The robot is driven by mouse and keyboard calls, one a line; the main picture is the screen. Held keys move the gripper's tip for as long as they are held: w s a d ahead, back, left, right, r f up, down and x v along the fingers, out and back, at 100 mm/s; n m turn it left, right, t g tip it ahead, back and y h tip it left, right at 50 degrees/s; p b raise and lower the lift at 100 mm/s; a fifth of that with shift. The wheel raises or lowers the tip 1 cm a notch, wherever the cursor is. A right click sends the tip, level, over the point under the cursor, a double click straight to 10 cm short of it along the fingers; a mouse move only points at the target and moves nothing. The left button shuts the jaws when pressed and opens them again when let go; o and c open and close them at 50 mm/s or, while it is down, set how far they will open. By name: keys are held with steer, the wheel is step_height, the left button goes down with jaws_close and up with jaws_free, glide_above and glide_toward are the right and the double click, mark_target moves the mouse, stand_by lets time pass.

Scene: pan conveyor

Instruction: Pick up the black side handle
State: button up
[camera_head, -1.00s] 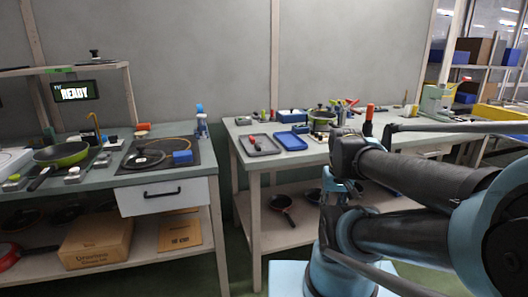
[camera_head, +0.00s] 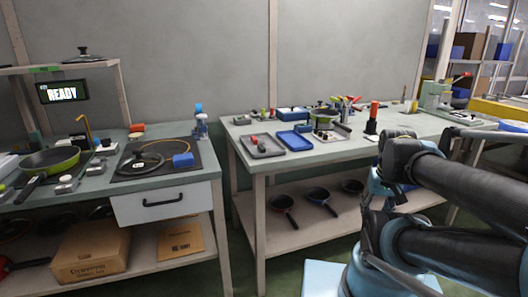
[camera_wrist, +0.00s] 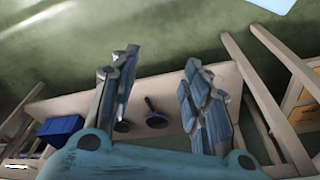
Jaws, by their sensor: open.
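I cannot pick out a loose black side handle for certain. A grey tray (camera_head: 277,151) on the right table holds small red and dark parts, too small to tell apart. The wrist view looks past the fingers at the floor and a low shelf, away from the tabletop parts. In the head view my arm fills the right side and my fingers cannot be made out.
The right table (camera_head: 350,153) has a blue tray (camera_head: 294,141) beside the grey one. Several dark pans lie on its lower shelf (camera_head: 290,236).

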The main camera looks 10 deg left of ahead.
steer(key=o, duration=0.4)
steer(key=shift+s+a+r, duration=0.15)
steer(key=shift+s+r, duration=0.15)
steer(key=shift+r, duration=0.2)
steer(key=w+a+r+n+g+y, duration=0.3)
steer(key=w+a+r+n, duration=1.5)
steer(key=w+a+r, duration=0.45)
steer(key=w+a+r+n+g+y, duration=0.1)
steer(key=w+a+n, duration=0.15)
steer(key=a, duration=0.35)
steer(key=w+a+r+n+g, duration=0.1)
steer(key=w+a+n, duration=0.1)
steer(key=a+n, duration=0.3)
steer(key=shift+m, duration=0.75)
steer(key=x, duration=1.7)
steer(key=shift+w+f, duration=0.35)
